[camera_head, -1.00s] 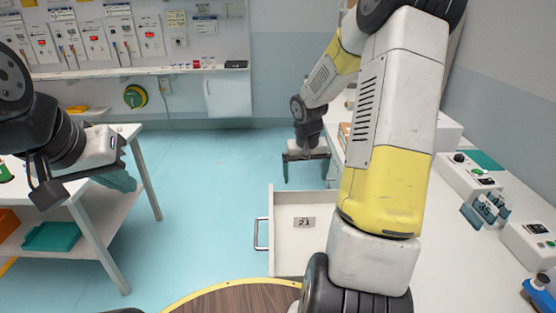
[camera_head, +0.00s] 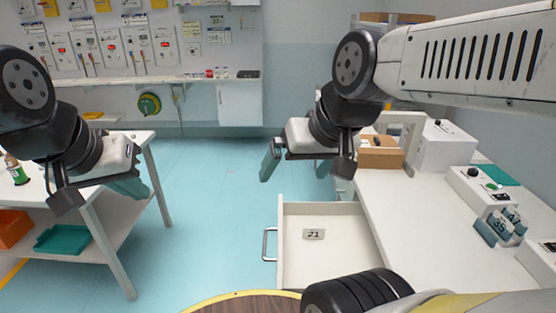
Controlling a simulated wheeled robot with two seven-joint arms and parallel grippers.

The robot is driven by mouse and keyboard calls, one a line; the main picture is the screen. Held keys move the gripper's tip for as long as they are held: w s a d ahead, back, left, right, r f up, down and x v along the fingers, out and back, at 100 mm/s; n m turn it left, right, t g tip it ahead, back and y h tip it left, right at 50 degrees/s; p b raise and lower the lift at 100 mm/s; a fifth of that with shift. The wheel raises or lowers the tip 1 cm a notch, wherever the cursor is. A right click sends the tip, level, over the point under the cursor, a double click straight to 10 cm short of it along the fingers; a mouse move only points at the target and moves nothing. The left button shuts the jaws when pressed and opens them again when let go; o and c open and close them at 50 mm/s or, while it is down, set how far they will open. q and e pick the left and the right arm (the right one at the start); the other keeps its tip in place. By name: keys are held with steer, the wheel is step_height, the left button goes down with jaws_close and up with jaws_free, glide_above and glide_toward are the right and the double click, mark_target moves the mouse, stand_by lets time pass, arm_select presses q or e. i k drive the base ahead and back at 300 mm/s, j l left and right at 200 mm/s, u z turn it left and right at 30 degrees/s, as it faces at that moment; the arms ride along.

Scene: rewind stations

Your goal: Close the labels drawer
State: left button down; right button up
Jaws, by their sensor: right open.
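A white drawer (camera_head: 322,262) stands pulled out from the white counter on the right, with a metal bar handle (camera_head: 268,245) on its left-facing front. A small card marked 21 (camera_head: 314,234) lies inside it. No label on the drawer names it. My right gripper (camera_head: 296,172) is open and empty, just beyond and above the drawer's far side, apart from it as far as I can see. My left gripper (camera_head: 132,188) is at the left beside the white table; its fingers overlap in this view and I cannot tell their gap.
The counter (camera_head: 410,230) carries a cardboard box (camera_head: 380,155), a control box (camera_head: 478,190) and blue numbered tags (camera_head: 500,228). A white table (camera_head: 110,190) with a teal tray (camera_head: 62,239) on its lower shelf stands left. The blue floor between is clear.

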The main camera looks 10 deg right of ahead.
mark_target(349, 246)
steer(key=i+j+z, duration=0.15)
steer(key=z, duration=0.35)
steer(key=i+j+z, duration=0.1)
steer(key=j+z, duration=0.35)
steer(key=l, duration=0.65)
steer(key=k+z, duration=0.05)
